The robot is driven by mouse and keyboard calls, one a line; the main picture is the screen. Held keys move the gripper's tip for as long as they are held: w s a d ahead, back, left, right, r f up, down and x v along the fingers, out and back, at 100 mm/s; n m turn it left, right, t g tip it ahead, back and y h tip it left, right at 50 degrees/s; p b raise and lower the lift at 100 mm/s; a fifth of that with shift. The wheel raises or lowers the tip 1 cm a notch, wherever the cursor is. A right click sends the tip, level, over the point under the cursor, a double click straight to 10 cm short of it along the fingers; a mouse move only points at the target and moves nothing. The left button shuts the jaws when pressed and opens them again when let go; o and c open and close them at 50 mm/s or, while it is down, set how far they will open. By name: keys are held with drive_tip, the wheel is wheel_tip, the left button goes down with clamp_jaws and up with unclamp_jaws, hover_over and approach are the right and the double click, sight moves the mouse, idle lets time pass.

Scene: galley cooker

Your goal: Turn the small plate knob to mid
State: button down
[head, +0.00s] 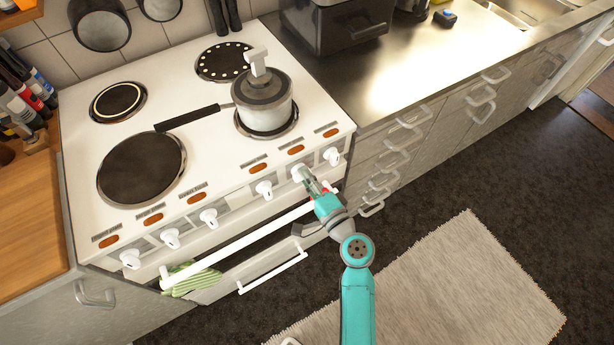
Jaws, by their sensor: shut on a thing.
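The white cooker (215,140) has a row of several white knobs along its front panel, each below an orange lamp and a small label too small to read. My gripper (304,179) reaches the panel from the lower right and is shut on the white knob (297,173), second from the right. The fingers hide part of this knob, so its exact setting cannot be told. The rightmost knob (332,156) stands free beside it, and another knob (264,190) is free to its left.
A lidded pot (264,106) stands on the front right plate, its dark handle (188,118) pointing left. The white oven rail (235,243) runs below the knobs, with a green striped towel (191,281) at its left. A rug (440,290) lies on the floor.

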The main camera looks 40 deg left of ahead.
drive_tip(key=shift+a+r, duration=0.1)
drive_tip(key=shift+r, duration=0.1)
drive_tip(key=c, duration=1)
unclamp_jaws()
drive_tip(key=shift+f, duration=0.1)
drive_tip(key=v, duration=1.2)
